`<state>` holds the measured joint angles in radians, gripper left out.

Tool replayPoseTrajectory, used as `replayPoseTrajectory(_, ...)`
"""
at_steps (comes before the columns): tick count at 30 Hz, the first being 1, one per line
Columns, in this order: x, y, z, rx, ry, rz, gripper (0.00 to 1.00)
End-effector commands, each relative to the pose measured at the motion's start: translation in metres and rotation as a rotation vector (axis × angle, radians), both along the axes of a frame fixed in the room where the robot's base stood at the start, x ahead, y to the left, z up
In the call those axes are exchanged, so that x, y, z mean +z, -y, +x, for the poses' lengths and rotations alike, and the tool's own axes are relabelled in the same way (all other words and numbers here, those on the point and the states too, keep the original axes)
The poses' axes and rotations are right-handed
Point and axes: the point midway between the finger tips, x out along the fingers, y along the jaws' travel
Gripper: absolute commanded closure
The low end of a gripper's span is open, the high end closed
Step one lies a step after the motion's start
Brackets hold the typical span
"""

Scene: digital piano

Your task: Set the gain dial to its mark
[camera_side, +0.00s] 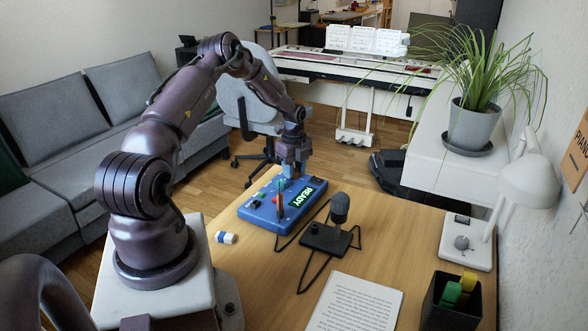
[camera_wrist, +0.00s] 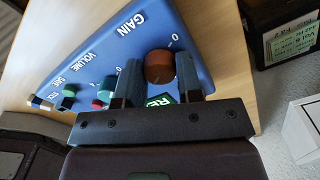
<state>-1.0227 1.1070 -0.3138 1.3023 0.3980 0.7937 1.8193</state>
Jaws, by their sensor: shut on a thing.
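The gain dial (camera_wrist: 159,66) is a round reddish-brown knob beside the white GAIN lettering on a blue control box (camera_wrist: 85,62). In the side view the blue box (camera_side: 262,213) lies on the wooden desk with a lit READY display (camera_side: 301,196). My gripper (camera_wrist: 160,82) has one finger on each side of the dial and is shut on it. In the side view my gripper (camera_side: 281,184) reaches down onto the box from above and hides part of it. The dial's pointer and its mark cannot be made out clearly.
Smaller green knobs (camera_wrist: 69,91) sit near the VOLUME and SAVE lettering. A black microphone (camera_side: 340,208) with its cable stands right of the box. A blue-and-white eraser-like block (camera_side: 225,237), paper (camera_side: 356,304), a black holder (camera_side: 451,303) and a lamp (camera_side: 528,182) are also nearby.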

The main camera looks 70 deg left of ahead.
Motion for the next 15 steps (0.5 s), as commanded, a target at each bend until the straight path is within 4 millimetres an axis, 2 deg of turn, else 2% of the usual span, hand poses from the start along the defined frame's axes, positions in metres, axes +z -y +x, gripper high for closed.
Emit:
replayPoseTrajectory(2,0.0008,0.0,0.0008,0.0,0.002,0.001,0.9)
replayPoseTrajectory(3,0.0007,0.0,0.0008,0.001,0.002,0.001,0.6)
replayPoseTrajectory(6,0.0006,0.0,0.0006,0.001,0.002,0.001,0.41)
replayPoseTrajectory(15,0.0021,-0.0001,0.0004,0.001,0.001,0.0,0.41)
